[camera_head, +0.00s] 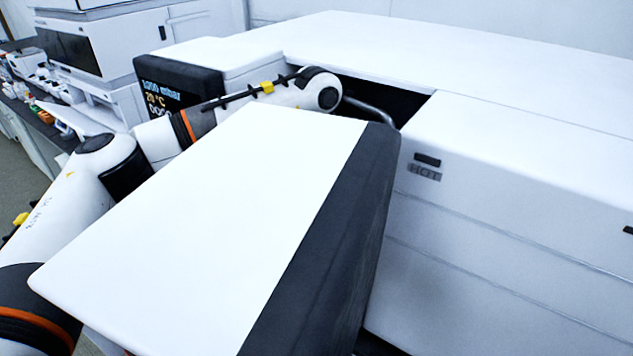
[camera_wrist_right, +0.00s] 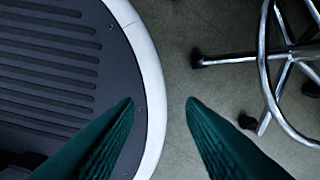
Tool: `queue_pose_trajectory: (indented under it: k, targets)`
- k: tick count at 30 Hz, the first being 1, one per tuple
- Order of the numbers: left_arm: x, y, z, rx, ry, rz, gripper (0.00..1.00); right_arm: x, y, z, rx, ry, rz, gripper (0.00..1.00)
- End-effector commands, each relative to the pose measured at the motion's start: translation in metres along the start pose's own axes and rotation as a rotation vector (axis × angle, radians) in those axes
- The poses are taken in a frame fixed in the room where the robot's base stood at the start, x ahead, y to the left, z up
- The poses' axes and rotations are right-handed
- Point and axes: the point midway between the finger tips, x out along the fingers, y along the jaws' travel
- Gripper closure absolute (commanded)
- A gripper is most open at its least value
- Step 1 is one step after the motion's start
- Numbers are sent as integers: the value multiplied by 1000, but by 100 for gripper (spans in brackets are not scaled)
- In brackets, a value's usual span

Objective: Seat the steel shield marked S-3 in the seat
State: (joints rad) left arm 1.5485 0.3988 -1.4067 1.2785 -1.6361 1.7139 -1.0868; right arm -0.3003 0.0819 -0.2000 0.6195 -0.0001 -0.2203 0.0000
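I do not see the steel shield marked S-3 or its seat in either view. My left arm comes in from the left in the head view, passes behind a large white panel with a dark grey edge (camera_head: 230,190), and ends near a dark opening (camera_head: 400,102) in the white instrument (camera_head: 500,200). My left gripper is hidden. A curved grey bar (camera_head: 372,113) shows at the opening. My right gripper (camera_wrist_right: 160,103) has two green fingers, spread apart and empty, over the floor in the right wrist view.
A dark display (camera_head: 165,95) with pressure and temperature readings stands left of the opening. Bench equipment (camera_head: 95,45) stands at the back left. A stool's metal base (camera_wrist_right: 275,80) is near my right gripper.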

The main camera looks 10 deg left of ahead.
Motion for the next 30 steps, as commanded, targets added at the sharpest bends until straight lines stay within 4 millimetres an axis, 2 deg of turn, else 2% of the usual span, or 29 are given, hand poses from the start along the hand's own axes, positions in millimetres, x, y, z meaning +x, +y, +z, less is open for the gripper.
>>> queue_pose_trajectory:
  k: [21, 22, 26, 30]
  targets:
    - [6, 0, 0, 0, 0, -1, 75, 4, 0, 1, 1, -2, 0, 64]
    - [6, 0, 0, 0, 0, -1, 44, 4, 0, 1, 1, -2, 0, 64]
    - [6, 0, 0, 0, 0, -1, 23, 3, 1, 1, 2, -2, 1, 64]
    - [6, 0, 0, 0, 0, 0, 20, 4, 2, 1, 2, -2, 3, 64]
